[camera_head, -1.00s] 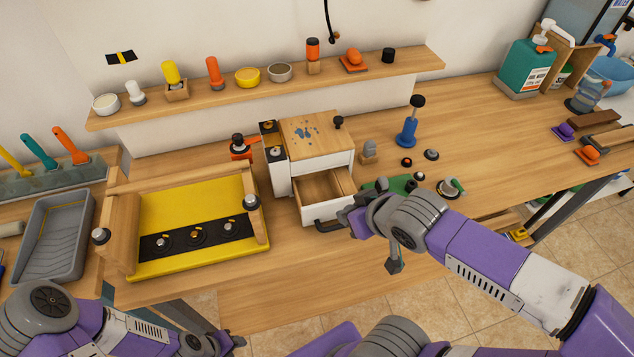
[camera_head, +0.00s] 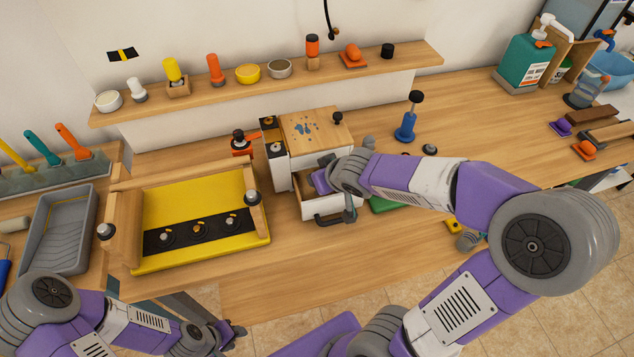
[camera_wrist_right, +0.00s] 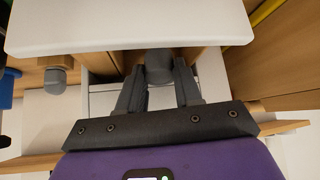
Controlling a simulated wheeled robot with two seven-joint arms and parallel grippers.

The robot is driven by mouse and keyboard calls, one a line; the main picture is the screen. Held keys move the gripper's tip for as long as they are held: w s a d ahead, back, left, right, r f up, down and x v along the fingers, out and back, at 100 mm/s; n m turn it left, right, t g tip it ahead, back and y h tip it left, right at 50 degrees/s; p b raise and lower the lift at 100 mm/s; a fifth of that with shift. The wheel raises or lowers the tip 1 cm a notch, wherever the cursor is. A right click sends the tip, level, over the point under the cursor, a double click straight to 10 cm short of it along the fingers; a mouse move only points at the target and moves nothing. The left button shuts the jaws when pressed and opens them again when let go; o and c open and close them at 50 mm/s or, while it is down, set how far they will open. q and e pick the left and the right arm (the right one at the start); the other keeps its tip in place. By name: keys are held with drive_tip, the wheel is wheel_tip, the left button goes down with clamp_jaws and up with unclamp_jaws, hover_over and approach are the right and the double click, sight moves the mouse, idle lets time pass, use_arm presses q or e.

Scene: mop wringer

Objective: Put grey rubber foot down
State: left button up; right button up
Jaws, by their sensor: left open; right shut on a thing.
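The grey rubber foot (camera_wrist_right: 158,68) is between the two fingers of my right gripper (camera_wrist_right: 158,88) in the right wrist view. That gripper is shut on it. In the head view my right gripper (camera_head: 320,182) is over the open drawer (camera_head: 330,208) of the small white cabinet, and the foot cannot be made out there. I cannot tell whether the foot touches the drawer floor. My left gripper (camera_head: 230,335) is open and empty, low at the front left, away from the cabinet.
Another grey piece (camera_wrist_right: 55,78) stands beside the cabinet in the wrist view. A blue plunger-like tool (camera_head: 408,120) stands to the right. A yellow tray (camera_head: 190,255) lies left. The bench front between is clear.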

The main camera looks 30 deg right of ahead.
drive_tip(key=shift+w+f+b, duration=0.2)
drive_tip(key=shift+f+b, duration=0.3)
drive_tip(key=shift+f, duration=0.5)
drive_tip(key=shift+w+f, duration=0.2)
drive_tip(key=shift+f, duration=0.05)
drive_tip(key=g+p, duration=0.1)
drive_tip(key=p, duration=0.2)
drive_tip(key=r+g+p, duration=0.1)
drive_tip(key=p, duration=0.2)
drive_tip(key=shift+w, duration=0.4)
drive_tip(key=shift+w+f+g+p, duration=0.3)
drive_tip(key=shift+g+p, duration=0.15)
drive_tip(key=shift+g, duration=0.35)
drive_tip(key=shift+s+f+b, duration=0.1)
drive_tip(key=shift+f+b, duration=0.35)
drive_tip(key=shift+f, duration=0.4)
drive_tip(key=shift+f, duration=0.1)
drive_tip(key=o, duration=1.1)
